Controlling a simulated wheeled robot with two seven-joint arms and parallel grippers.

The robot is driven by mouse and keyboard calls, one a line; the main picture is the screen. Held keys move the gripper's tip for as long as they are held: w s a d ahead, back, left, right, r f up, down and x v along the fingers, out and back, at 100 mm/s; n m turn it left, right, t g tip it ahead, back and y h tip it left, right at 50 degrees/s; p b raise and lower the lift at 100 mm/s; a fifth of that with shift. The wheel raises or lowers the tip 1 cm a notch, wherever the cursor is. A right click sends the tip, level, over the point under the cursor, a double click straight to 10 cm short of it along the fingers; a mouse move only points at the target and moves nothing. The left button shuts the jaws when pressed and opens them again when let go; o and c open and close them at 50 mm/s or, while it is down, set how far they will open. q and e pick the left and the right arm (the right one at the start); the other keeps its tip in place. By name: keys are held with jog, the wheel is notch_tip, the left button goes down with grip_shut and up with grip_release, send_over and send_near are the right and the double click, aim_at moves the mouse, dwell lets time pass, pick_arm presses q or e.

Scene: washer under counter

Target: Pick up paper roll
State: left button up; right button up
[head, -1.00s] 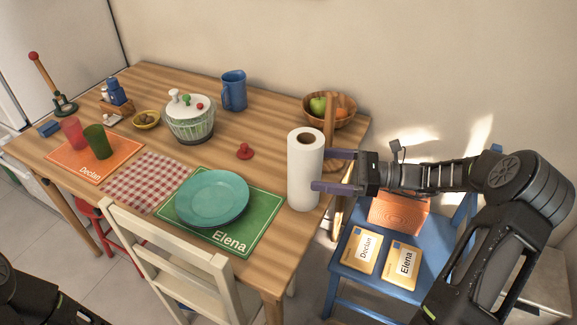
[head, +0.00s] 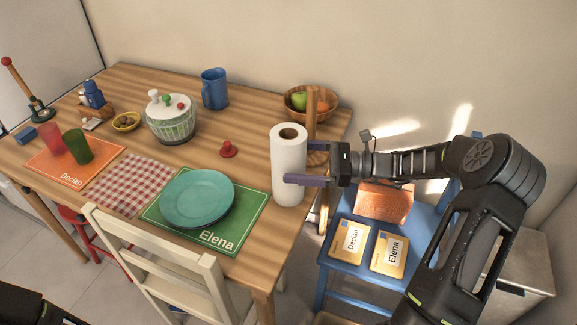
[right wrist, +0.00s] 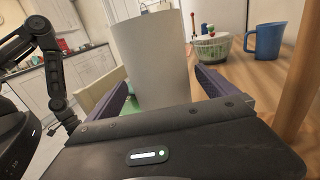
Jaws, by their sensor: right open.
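The white paper roll (head: 289,148) stands upright near the right edge of the wooden table. My right gripper (head: 296,171) is open around it from the right in the head view. In the right wrist view the roll (right wrist: 153,58) stands between the two spread fingers (right wrist: 165,88), with a gap visible at the right finger. My left gripper is not in view; only part of a dark arm shows at the head view's lower left.
A wooden post (head: 311,118) stands right behind the roll. A fruit bowl (head: 324,105) is beyond it. A teal plate (head: 198,197) lies on a green placemat (head: 248,214) left of the roll. A blue chair (head: 344,279) with labelled cards is below my right arm.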

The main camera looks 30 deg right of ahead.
aim_at(276, 160)
jog(key=shift+p+x, duration=0.3)
jog(key=shift+x, duration=2.3)
jog(key=c, duration=1.5)
